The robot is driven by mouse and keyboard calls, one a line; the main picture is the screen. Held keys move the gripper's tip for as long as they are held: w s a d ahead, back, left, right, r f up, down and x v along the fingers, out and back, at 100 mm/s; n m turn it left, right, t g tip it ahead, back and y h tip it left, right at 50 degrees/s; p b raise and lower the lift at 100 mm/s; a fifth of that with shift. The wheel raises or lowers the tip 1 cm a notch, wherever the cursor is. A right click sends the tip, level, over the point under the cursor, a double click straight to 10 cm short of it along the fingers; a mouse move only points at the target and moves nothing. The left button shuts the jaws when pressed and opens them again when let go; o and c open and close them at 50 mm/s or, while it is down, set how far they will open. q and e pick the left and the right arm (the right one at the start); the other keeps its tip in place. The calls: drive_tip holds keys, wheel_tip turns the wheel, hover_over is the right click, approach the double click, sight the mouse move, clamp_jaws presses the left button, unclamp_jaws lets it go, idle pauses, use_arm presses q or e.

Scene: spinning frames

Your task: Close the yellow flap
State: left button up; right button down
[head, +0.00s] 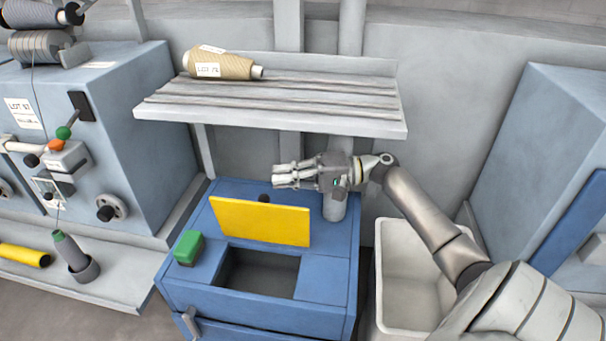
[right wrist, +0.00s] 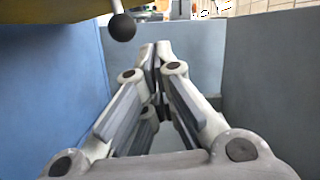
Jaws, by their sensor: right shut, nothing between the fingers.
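The yellow flap (head: 262,221) stands raised, nearly upright, along the back edge of a dark rectangular opening (head: 258,272) in the top of a blue cabinet (head: 333,276). A black ball knob (head: 264,198) shows just above its top edge. In the right wrist view the knob (right wrist: 122,27) hangs on a short stem below a yellow surface (right wrist: 50,14). My right gripper (head: 274,176) is shut and empty, reaching leftward above and behind the flap, close to the knob. Its closed fingers (right wrist: 156,52) point just right of the knob, with a visible gap. My left gripper is out of view.
A grey shelf (head: 270,104) with a thread cone (head: 218,64) overhangs the gripper. A green block (head: 188,248) sits left of the opening. A white bin (head: 412,285) stands right of the cabinet. A grey-blue machine (head: 130,130) stands left.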

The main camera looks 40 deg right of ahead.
sight(265, 215)
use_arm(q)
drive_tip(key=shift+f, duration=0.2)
use_arm(e)
drive_tip(key=a, duration=0.3)
drive_tip(key=s+a, duration=0.1)
drive_tip(key=a, duration=0.1)
drive_tip(key=shift+s+f, duration=0.1)
drive_tip(key=shift+f, duration=0.25)
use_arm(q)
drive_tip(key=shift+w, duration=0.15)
use_arm(e)
drive_tip(key=shift+s+a, duration=0.1)
drive_tip(key=shift+a, duration=0.05)
